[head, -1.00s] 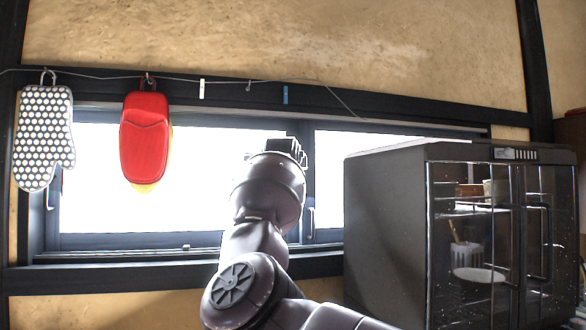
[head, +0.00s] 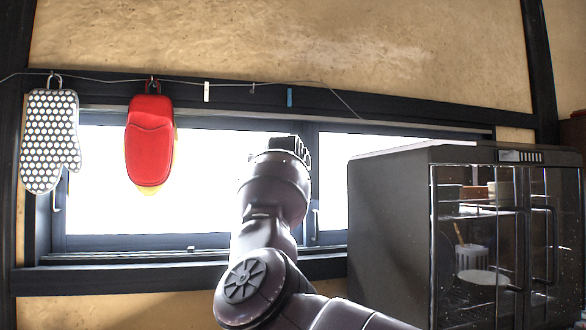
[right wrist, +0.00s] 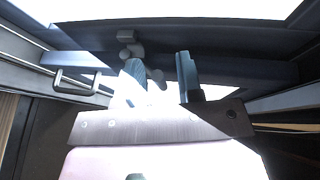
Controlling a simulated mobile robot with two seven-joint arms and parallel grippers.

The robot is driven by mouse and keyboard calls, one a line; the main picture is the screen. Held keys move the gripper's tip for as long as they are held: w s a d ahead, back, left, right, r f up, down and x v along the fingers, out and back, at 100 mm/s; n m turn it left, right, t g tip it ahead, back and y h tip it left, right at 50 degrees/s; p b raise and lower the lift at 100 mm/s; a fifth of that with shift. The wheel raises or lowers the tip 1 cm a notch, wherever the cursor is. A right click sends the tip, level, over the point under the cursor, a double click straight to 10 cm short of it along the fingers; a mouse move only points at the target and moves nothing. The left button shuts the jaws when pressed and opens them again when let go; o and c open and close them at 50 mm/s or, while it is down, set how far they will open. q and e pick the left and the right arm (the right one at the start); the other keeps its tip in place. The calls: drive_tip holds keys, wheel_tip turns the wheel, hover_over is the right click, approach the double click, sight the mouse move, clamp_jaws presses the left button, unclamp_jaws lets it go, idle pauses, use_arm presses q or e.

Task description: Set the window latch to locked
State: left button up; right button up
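The wide dark-framed window (head: 200,241) spans the wall. My right arm rises in front of its middle post, with the right gripper (head: 288,147) near the post's upper part, partly hidden by my wrist. In the right wrist view, my right gripper (right wrist: 162,76) has two blue-grey fingers standing apart, so it is open. A small grey rounded latch (right wrist: 131,48) sits on the dark window frame, just beyond and beside the left finger. Whether they touch I cannot tell. The latch is hidden behind my arm in the head view. My left gripper is not in view.
A dark glass-doored cabinet (head: 392,230) stands close on the right. A dotted oven mitt (head: 50,140) and a red mitt (head: 150,142) hang from a wire on the left. A window pull handle (right wrist: 76,82) juts out left of the gripper.

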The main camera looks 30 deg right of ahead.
drive_tip(key=p+v, duration=0.2)
drive_tip(key=v, duration=0.8)
drive_tip(key=shift+s+a+r, duration=0.15)
drive_tip(key=shift+s+a, duration=0.05)
drive_tip(key=shift+s, duration=0.1)
